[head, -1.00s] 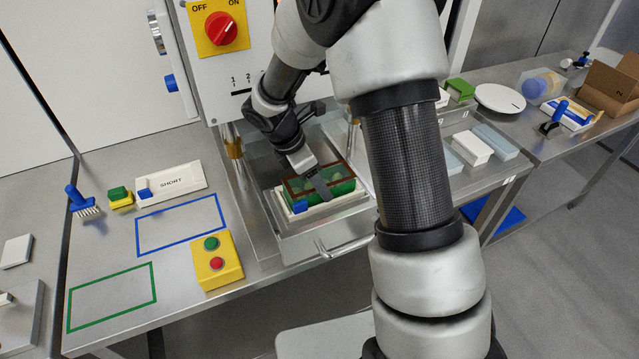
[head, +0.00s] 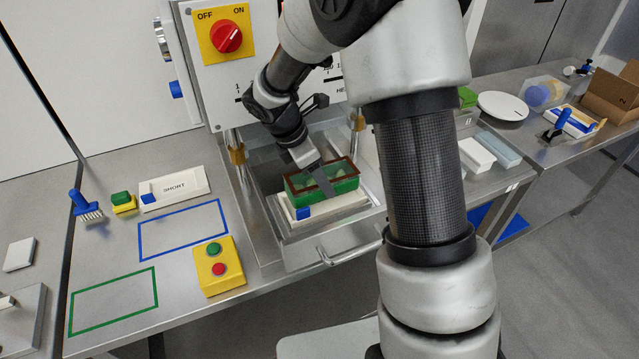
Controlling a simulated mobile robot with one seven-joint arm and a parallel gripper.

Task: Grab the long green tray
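The long green tray (head: 341,192) has a brown rim and see-through green walls. It is at a white holder (head: 335,212) with a blue block (head: 303,213) at its front left corner, inside the machine's bay. More of the tray's front wall shows now, and it looks slightly raised from the holder. I cannot make out a clear gap beneath it.
The machine panel with a red switch (head: 227,37) stands behind, and guide posts flank the bay. A metal handle (head: 350,252) sticks out in front. A yellow button box (head: 218,266), a SHORT white holder (head: 172,188) and empty blue and green outlines (head: 113,301) are to the left.

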